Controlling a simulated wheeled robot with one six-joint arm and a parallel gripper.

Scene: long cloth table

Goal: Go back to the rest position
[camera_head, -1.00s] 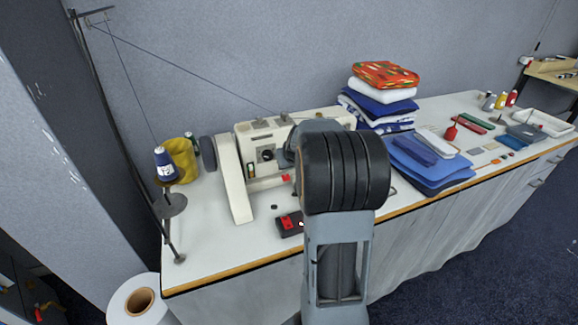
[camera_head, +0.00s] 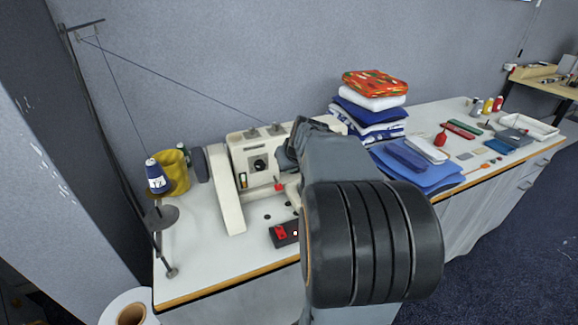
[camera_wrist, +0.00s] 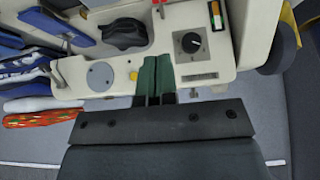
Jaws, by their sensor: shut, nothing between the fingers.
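My gripper (camera_wrist: 155,80) shows in the wrist view as two dark green fingers pressed together, with nothing between them. They point at the cream sewing machine (camera_wrist: 215,60), overlapping its front panel in the picture; I cannot tell whether they touch it. In the head view my arm stands in front of the right part of the sewing machine (camera_head: 229,190) and hides the gripper.
A black box with a red switch (camera_head: 281,232) lies in front of the machine. Folded cloths (camera_head: 372,102) are stacked behind right, with blue fabric (camera_head: 425,178) nearer. A thread stand (camera_head: 115,150) rises at left. The table's front left (camera_head: 205,270) is clear.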

